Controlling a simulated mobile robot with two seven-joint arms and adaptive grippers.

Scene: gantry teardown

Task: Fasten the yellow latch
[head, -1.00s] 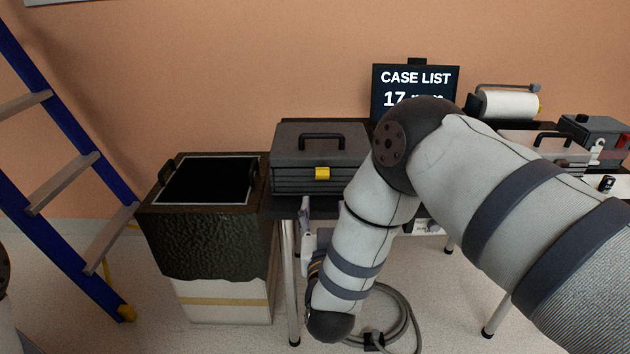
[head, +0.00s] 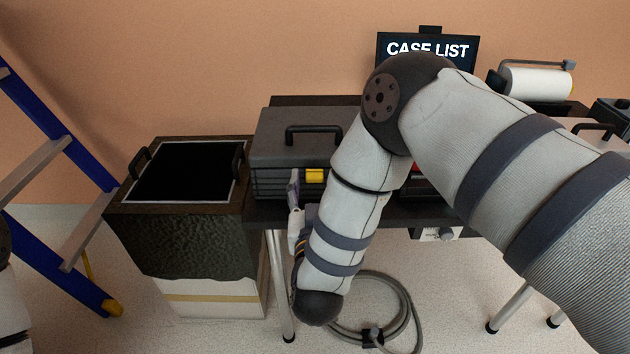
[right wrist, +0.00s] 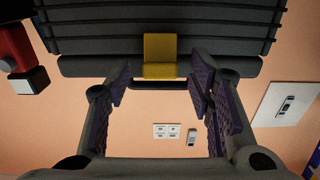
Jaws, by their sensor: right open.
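The dark grey case (head: 290,135) with a black carry handle stands on the table. Its yellow latch (head: 315,175) is on the front face, just right of my right gripper (head: 294,195) in the head view. My right gripper (right wrist: 160,88) is open and empty, with one finger on each side of the latch's lower end. I cannot tell whether the fingers touch the case, or whether the latch is fastened. My left gripper is out of view.
A dark-topped bin (head: 185,245) stands left of the table (head: 265,213). A blue ladder (head: 65,140) leans at far left. A coiled cable (head: 405,310) lies on the floor. A screen (head: 440,48) and a paper roll (head: 540,82) are at the back right.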

